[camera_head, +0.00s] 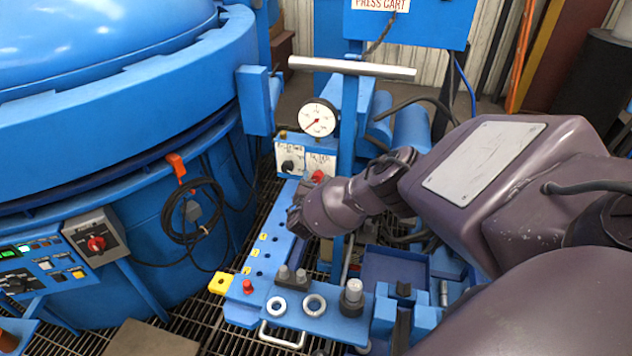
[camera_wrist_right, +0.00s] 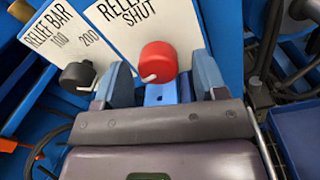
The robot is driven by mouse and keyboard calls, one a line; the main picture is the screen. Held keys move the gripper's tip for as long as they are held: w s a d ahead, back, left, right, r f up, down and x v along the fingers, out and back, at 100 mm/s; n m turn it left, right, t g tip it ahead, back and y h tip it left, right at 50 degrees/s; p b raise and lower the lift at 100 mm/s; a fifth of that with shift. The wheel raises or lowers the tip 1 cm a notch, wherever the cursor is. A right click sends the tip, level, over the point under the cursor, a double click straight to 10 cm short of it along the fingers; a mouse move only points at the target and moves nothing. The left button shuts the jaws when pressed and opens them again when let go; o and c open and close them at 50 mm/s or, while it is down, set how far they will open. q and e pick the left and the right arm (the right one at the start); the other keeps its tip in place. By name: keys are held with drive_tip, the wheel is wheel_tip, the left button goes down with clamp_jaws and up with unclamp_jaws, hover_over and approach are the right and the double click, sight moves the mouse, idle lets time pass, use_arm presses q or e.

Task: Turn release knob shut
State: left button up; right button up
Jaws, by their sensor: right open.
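The red release knob (camera_head: 318,176) is on a white label plate on the blue press cart, below the pressure gauge. In the right wrist view the red knob (camera_wrist_right: 158,61) sits beside the partly hidden label "RELE… SHUT", and its white pointer shows at its lower left. My right gripper (camera_head: 298,212) is just in front of the panel; its fingertips are hard to make out in the head view. In the right wrist view my open right gripper (camera_wrist_right: 163,75) has one finger on each side of the red knob. Contact cannot be told. My left gripper is out of view.
A black relief knob (camera_wrist_right: 77,76) sits left of the red one. Above are the gauge (camera_head: 318,117) and a metal crossbar (camera_head: 352,68). The cart's blue deck (camera_head: 262,231) carries rings and pegs. The big blue furnace (camera_head: 120,120) stands at left.

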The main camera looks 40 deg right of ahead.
drive_tip(key=shift+w+d, duration=0.5)
drive_tip(key=shift+d, duration=0.05)
drive_tip(key=c, duration=0.9)
